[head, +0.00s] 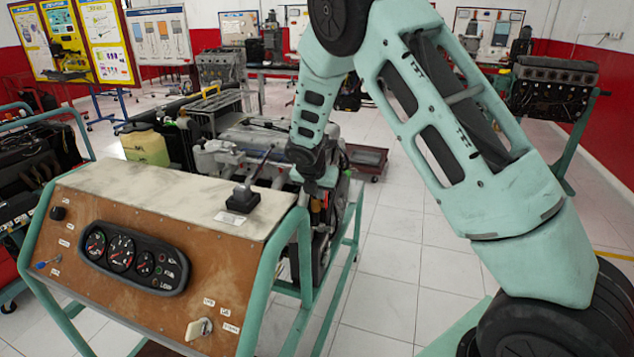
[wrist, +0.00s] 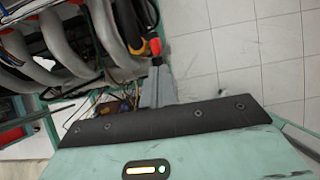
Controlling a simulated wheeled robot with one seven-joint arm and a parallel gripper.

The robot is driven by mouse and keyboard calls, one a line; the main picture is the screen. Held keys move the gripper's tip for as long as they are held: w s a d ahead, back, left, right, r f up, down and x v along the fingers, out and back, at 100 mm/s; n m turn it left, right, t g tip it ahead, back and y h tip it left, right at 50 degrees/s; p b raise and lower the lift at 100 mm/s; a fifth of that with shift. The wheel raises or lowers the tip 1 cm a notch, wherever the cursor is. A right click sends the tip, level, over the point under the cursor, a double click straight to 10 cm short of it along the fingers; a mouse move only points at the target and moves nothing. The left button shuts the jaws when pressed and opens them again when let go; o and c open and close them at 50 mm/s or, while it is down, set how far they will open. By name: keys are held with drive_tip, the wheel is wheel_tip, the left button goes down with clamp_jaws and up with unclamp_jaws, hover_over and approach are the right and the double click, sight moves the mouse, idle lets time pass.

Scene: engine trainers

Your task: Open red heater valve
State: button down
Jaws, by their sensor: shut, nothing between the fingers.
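The red heater valve (wrist: 155,46) shows as a small red piece in the wrist view, beside a black hose on the engine (wrist: 72,45). My gripper (wrist: 157,66) is shut and empty, with its grey fingertips right at the red piece. I cannot tell whether they touch it. In the head view my arm reaches down to the right side of the engine behind the control panel. The fingertips and the valve are hard to make out there.
The trainer's control panel (head: 130,262) with gauges and a lever (head: 243,198) stands in front of the engine. Green frame tubes (head: 345,265) run along the engine's right side. Tiled floor (head: 390,255) to the right is clear. Another engine (head: 553,90) stands at the back right.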

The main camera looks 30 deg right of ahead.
drive_tip(key=shift+x, duration=1.25)
drive_tip(key=shift+r, duration=0.1)
drive_tip(key=d+p, duration=0.1)
drive_tip(key=w+r+p, duration=0.1)
drive_tip(key=p, duration=0.1)
drive_tip(key=shift+w+d+r, duration=0.1)
drive_tip(key=shift+w+d, duration=0.05)
drive_tip(key=shift+d, duration=0.2)
